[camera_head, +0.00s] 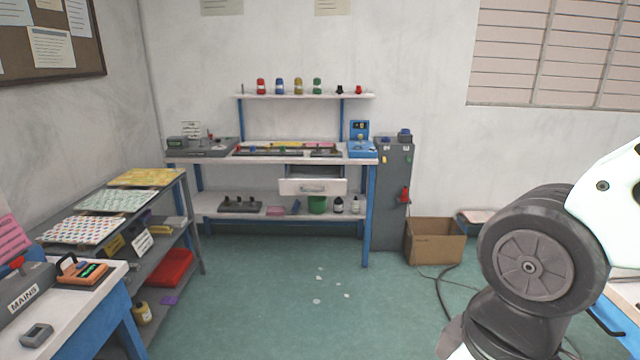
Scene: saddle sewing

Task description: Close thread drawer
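A white-fronted drawer (312,188) with a grey handle hangs under the top of a workbench (215,161) with blue legs against the back wall. The drawer is pulled out toward me, and its dark inside shows a little above the front. Whether it holds thread is too small to tell. Coloured spools (298,87) stand on the shelf above the bench. Part of my arm fills the right side of the view, far from the drawer. My gripper is not in view.
A grey cabinet (391,200) and a cardboard box (435,241) stand right of the bench. A cable lies on the floor near the box. Shelving (188,215) and a white table (75,312) line the left. The green floor (290,270) between is mostly clear, with small white scraps.

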